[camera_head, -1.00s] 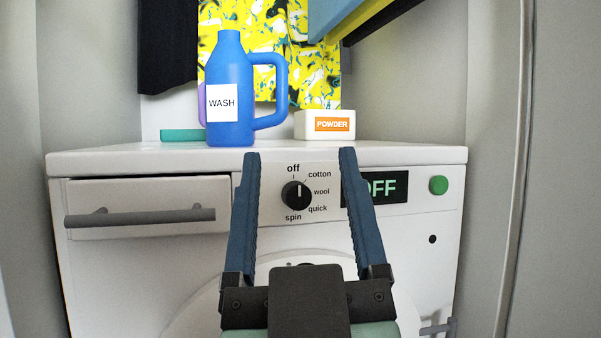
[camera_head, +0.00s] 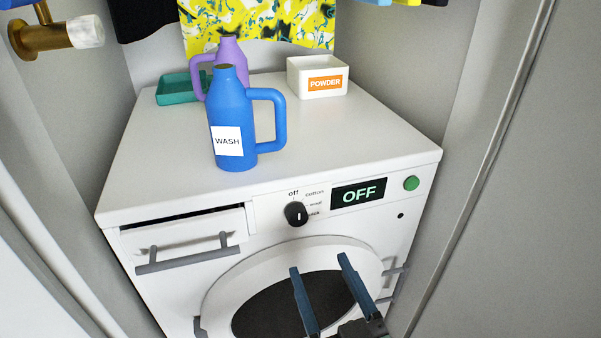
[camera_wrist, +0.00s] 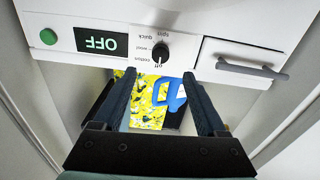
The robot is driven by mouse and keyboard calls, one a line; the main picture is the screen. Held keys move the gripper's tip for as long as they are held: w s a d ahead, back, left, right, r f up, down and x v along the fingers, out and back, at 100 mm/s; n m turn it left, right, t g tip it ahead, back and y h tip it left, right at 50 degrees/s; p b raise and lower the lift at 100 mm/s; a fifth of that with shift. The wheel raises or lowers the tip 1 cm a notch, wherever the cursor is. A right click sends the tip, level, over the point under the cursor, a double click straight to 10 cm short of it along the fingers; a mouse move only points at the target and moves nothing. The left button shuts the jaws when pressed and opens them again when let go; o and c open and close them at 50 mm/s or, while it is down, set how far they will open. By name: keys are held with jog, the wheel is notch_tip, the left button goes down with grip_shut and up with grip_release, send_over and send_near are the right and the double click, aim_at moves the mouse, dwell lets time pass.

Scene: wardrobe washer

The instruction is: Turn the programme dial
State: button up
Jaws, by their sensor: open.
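The programme dial (camera_head: 296,214) is a round black knob with a white mark on the washer's front panel. The words off, cotton, wool and others are printed around it. In the wrist view, which is upside down, the dial (camera_wrist: 160,52) has its mark toward "off". The display (camera_head: 358,193) reads OFF. My gripper (camera_head: 318,261) is open and empty. In the head view it shows below the dial, in front of the round door. In the wrist view its fingers (camera_wrist: 159,74) lie either side of the space below the dial in the picture, apart from it.
A blue WASH jug (camera_head: 232,120), a purple jug (camera_head: 228,50), a teal tray (camera_head: 178,89) and a white POWDER box (camera_head: 316,78) stand on the washer top. The detergent drawer (camera_head: 185,236) with a grey handle is slightly out. Walls close in on both sides.

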aim_at(299, 220)
jog(key=shift+m, duration=0.3)
jog(key=p+x, duration=0.4)
jog(key=x, duration=0.6)
jog(key=shift+w+a+r, duration=0.1)
jog(key=shift+w+a, duration=0.05)
grip_shut()
